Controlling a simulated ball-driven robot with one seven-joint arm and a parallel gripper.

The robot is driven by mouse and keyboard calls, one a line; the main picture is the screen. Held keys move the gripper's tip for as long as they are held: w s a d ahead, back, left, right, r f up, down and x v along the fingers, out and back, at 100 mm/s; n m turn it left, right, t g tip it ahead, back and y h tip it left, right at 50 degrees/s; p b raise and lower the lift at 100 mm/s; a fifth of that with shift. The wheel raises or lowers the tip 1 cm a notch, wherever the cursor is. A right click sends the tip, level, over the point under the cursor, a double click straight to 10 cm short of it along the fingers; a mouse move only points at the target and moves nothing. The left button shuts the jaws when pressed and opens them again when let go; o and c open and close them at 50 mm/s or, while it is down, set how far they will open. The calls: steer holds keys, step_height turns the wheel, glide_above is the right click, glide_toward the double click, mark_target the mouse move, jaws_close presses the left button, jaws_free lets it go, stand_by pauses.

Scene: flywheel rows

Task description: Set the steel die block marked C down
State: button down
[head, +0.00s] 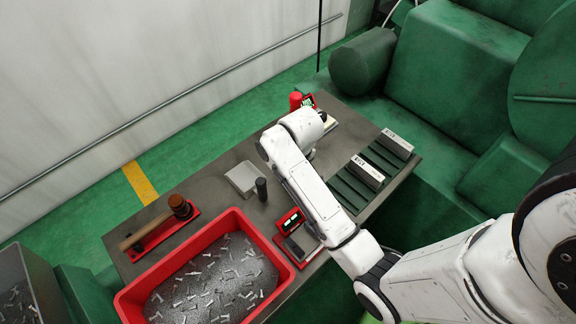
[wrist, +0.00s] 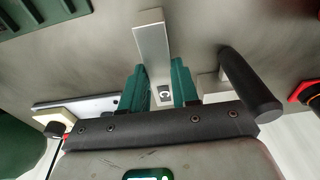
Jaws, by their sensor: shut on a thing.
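My gripper (wrist: 160,88) has green fingers shut on a steel block (wrist: 153,45) in the wrist view. The block is a pale, narrow bar extending past the fingertips over the grey table. No letter can be read on it, and I cannot tell whether it touches the table. In the head view my arm hides the gripper and the held block. Two other steel blocks stand on the dark green slotted rack (head: 349,190) at the right: one at the far end (head: 397,141), one nearer (head: 367,172). Their marks are too small to read.
The table (head: 215,190) also holds a grey plate (head: 243,178), a dark upright cylinder (head: 261,189), a mallet (head: 150,230) on a red holder, and a red bin (head: 238,218) of metal pieces. A red can (head: 295,101) stands at the back. Several rack slots look empty.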

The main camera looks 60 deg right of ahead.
steer(key=shift+w, duration=0.1)
steer(key=c, duration=1.3)
jaws_free()
steer(key=shift+f, duration=0.1)
steer(key=o, duration=0.5)
steer(key=shift+c, duration=0.2)
